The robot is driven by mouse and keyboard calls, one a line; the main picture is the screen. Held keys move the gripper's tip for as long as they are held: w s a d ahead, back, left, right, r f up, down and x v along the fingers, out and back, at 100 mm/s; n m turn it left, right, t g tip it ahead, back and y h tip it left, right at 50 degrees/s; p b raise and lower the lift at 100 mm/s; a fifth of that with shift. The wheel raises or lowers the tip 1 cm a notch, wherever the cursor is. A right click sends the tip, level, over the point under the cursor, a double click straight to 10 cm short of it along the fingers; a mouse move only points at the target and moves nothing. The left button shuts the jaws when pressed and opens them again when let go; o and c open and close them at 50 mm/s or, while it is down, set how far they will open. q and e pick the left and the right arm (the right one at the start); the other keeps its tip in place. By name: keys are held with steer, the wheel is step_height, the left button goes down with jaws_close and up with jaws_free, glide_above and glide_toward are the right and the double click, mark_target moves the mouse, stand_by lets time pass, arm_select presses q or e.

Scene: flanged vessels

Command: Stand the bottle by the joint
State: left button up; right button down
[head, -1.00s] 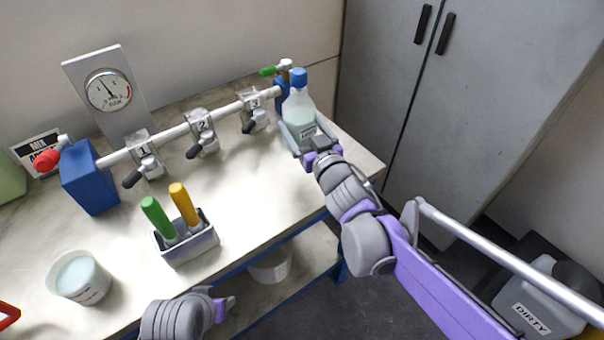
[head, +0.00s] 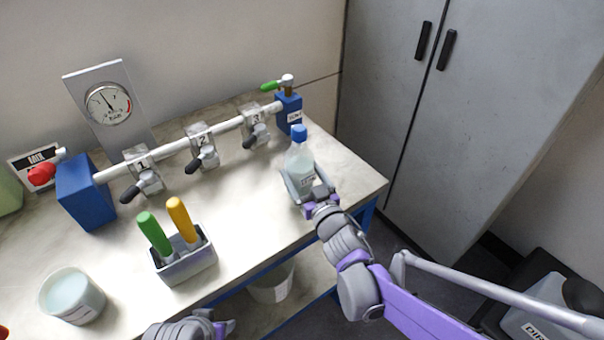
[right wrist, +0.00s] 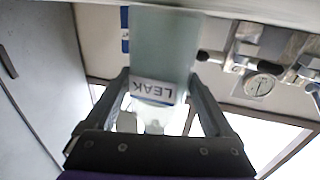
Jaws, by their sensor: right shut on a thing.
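A clear bottle (head: 300,166) with a blue cap and pale liquid is upright near the right end of the bench. My right gripper (head: 304,190) is shut around its body; I cannot tell if its base touches the bench. In the right wrist view the bottle (right wrist: 160,50) is between the fingers (right wrist: 163,100), its LEAK label upside down. A pale pipe has three numbered clamped joints: joint 1 (head: 143,173), joint 2 (head: 203,148) and joint 3 (head: 255,128). The bottle stands apart from joint 3, to its front right. My left gripper (head: 222,328) is partly cut off at the bottom edge.
Blue blocks (head: 86,195) hold the pipe ends, the right one (head: 289,112) behind the bottle. A gauge panel (head: 108,104) stands behind. A grey holder (head: 186,264) with green and yellow handled tools and a white tub (head: 72,297) are in front. Bench between is clear.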

steer(key=shift+f, duration=0.2)
jaws_free()
steer(key=shift+r, duration=0.1)
